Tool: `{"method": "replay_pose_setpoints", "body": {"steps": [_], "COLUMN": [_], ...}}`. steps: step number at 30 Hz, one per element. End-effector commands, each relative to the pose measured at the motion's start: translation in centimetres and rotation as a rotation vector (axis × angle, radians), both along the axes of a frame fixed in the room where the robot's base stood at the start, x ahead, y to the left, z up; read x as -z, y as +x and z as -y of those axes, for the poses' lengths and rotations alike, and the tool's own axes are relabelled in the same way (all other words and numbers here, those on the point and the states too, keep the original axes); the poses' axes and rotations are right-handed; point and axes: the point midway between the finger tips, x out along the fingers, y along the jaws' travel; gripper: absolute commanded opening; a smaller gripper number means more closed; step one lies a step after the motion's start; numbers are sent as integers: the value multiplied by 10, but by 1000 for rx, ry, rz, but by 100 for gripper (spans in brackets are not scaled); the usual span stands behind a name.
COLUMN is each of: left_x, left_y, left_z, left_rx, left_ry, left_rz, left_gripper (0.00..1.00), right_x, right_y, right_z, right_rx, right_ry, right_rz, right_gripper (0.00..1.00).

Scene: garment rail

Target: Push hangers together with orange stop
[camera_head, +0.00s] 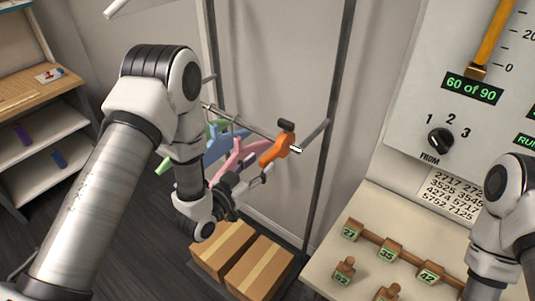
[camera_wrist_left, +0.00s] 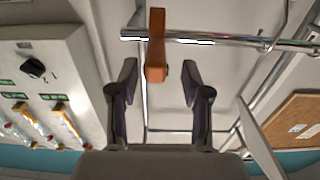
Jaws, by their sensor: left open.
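The orange stop (camera_head: 278,148) sits near the right end of a thin metal rail (camera_head: 242,124), with a dark knob on top. Pink (camera_head: 236,158), blue (camera_head: 222,146) and green (camera_head: 215,130) hangers hang to its left, partly hidden by my left arm. My left gripper (camera_head: 256,178) is just below and left of the stop. In the left wrist view the orange stop (camera_wrist_left: 156,45) lies between the two spread fingers of the left gripper (camera_wrist_left: 160,76), with a visible gap on each side. My right gripper is out of view; only its arm shows at the right edge.
Cardboard boxes (camera_head: 242,258) stand on the floor below the rail. A dark upright post (camera_head: 325,130) stands right of the stop. A panel with a dial (camera_head: 440,141) and a counter with numbered pegs (camera_head: 390,250) are at the right. Shelves (camera_head: 40,140) stand at the far left.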

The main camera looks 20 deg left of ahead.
Motion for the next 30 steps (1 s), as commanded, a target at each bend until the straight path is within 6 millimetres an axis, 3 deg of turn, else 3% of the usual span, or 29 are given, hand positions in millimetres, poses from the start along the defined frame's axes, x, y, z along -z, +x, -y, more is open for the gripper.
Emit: {"method": "replay_pose_setpoints", "body": {"steps": [6, 9, 17, 21, 30], "left_x": [-4, -2, 0, 0, 0], "left_y": [39, 50, 53, 53, 54], "left_z": [15, 19, 20, 20, 17], "left_rx": [2, 2, -1, 0, 0], "left_ry": [2, 1, 0, 0, -1], "left_rz": [1, 0, -2, -2, -1], "left_gripper": [48, 48, 48, 2, 0], "right_x": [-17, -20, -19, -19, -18], "right_y": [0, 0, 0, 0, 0], "right_z": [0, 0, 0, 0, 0], "right_rx": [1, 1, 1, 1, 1], "right_ry": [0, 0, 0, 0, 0], "right_rz": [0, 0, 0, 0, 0], "right_gripper": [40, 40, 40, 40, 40]}}
